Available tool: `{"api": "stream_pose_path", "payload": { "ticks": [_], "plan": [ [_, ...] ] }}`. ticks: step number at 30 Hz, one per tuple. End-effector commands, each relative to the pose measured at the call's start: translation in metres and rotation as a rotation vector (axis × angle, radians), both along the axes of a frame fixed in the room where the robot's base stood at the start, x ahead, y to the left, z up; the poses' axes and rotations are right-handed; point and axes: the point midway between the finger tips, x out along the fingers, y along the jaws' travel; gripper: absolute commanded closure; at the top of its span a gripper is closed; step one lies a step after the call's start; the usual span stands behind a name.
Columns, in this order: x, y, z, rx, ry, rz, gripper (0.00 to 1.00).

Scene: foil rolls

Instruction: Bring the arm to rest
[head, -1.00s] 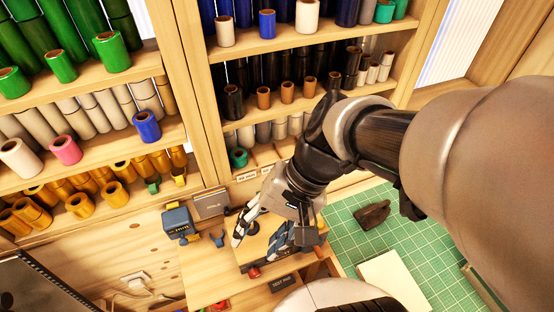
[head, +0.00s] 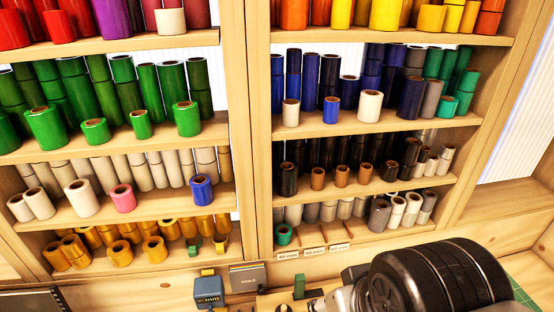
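My arm fills the lower right of the head view, low in front of the shelves. A dark, ribbed part of it and a grey joint show at the bottom edge. My gripper is not clearly visible; its fingers are out of the picture or hidden by the arm. I cannot see anything held.
A wooden shelf unit (head: 258,150) with several levels of coloured foil rolls spans the view. A blue-grey device (head: 209,291) and a small grey box (head: 248,278) stand on the bench below. A green cutting mat (head: 523,294) shows at the lower right.

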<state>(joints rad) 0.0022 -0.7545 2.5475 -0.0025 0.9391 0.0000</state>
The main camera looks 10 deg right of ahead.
Motion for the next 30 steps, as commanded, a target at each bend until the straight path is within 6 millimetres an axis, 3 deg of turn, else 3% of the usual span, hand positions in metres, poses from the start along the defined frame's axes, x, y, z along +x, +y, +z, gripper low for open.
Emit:
{"api": "stream_pose_path", "payload": {
  "ticks": [1, 6, 19, 24, 30],
  "plan": [
    [0.0, 0.0, -0.02, 0.0, 0.001, 0.0, 0.54],
    [0.0, 0.0, -0.07, 0.0, 0.002, -0.001, 0.54],
    [0.0, 0.0, -0.183, 0.001, 0.002, -0.001, 0.54],
    [0.0, 0.0, -0.208, 0.001, 0.002, -0.001, 0.54],
    [0.0, 0.0, -0.21, 0.001, 0.002, -0.001, 0.54]
  ]
}}
